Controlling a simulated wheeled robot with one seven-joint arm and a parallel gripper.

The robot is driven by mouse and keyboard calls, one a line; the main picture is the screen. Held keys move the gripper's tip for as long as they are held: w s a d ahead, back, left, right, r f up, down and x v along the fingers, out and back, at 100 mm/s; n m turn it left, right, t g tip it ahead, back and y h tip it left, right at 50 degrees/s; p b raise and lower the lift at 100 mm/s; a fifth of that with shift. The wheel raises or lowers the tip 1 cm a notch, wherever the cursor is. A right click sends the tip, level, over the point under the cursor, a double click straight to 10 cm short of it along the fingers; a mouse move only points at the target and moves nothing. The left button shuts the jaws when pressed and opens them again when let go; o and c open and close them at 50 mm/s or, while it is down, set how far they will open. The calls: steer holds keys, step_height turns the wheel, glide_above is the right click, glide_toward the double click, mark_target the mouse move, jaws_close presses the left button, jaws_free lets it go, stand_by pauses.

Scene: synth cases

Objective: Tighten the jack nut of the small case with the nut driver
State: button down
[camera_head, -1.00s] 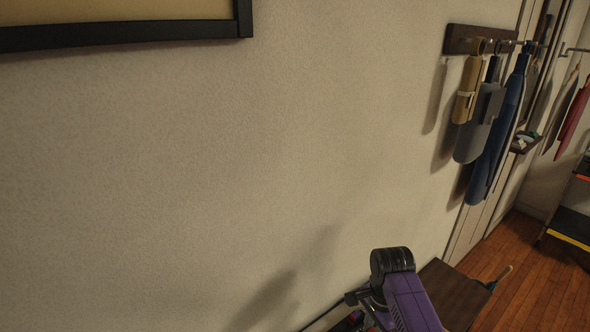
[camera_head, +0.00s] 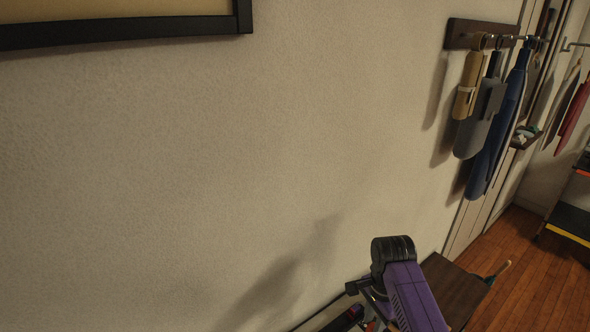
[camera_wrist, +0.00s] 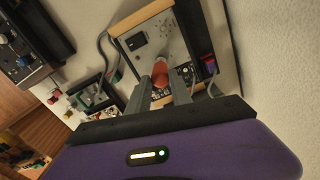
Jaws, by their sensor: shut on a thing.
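In the wrist view my gripper (camera_wrist: 163,84) is shut on an orange-red handle, which I take to be the nut driver (camera_wrist: 160,70). The handle points away from me toward a case with a pale panel and light wooden edges (camera_wrist: 128,41). The driver's far end and any jack nut are hidden or too small to make out, so I cannot tell whether they touch. A smaller dark-framed box (camera_wrist: 97,92) lies left of that case. I cannot tell which of the two is the small case. The head view shows neither the gripper nor the cases clearly.
A dark unit with knobs (camera_wrist: 30,42) is at the upper left of the wrist view. Several small red and white parts lie below it. In the head view, covers hang from a wall rack (camera_head: 475,37), above a dark wooden surface (camera_head: 456,290). The wall is close.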

steer(key=shift+w+r, duration=0.15)
steer(key=shift+r, duration=1.45)
steer(key=shift+r, duration=0.15)
